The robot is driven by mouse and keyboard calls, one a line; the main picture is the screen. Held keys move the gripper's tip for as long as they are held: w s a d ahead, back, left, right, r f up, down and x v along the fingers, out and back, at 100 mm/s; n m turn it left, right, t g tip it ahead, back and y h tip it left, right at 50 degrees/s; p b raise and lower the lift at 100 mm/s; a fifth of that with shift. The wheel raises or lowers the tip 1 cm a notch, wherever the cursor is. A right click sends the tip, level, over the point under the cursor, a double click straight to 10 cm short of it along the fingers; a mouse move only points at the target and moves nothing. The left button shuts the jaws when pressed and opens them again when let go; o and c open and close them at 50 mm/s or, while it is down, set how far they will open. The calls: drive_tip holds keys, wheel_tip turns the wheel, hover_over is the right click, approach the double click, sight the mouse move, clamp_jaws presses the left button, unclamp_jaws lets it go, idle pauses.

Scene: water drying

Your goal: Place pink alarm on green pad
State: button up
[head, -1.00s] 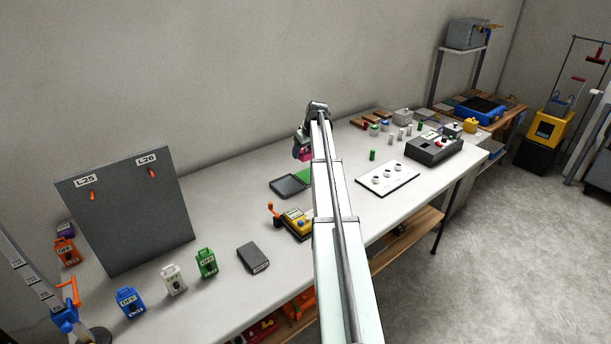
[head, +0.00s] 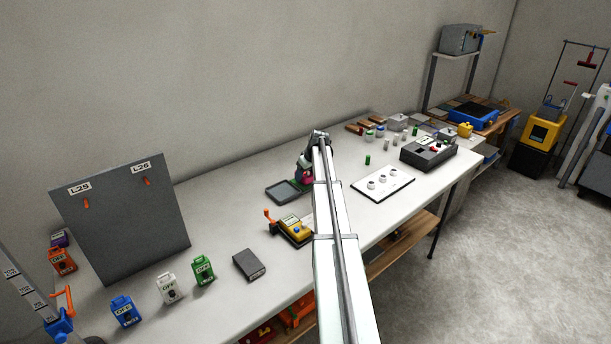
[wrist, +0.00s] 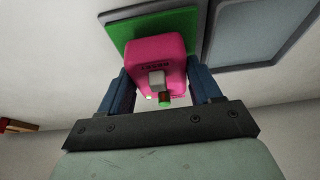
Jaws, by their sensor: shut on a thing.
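The pink alarm (wrist: 158,50) is a rounded pink block with a small grey button and a green-and-red part on its near face. My gripper (wrist: 160,70) is shut on it, with a blue finger on either side. The green pad (wrist: 120,32) lies right behind the alarm in the wrist view, and the alarm hides much of it. I cannot tell whether the two touch. In the head view my gripper (head: 304,172) is over the table by the pad (head: 296,184). My arm hides part of both there.
A dark tray (head: 283,191) lies just left of the pad; it also shows in the wrist view (wrist: 265,28). A yellow device with an orange lever (head: 294,230) stands nearer. A white plate with knobs (head: 383,184) lies to the right.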

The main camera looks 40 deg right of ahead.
drive_tip(key=shift+f, duration=0.25)
drive_tip(key=shift+f, duration=0.15)
drive_tip(key=o, duration=1.2)
drive_tip(key=shift+o, duration=0.2)
drive_tip(key=v, duration=1.2)
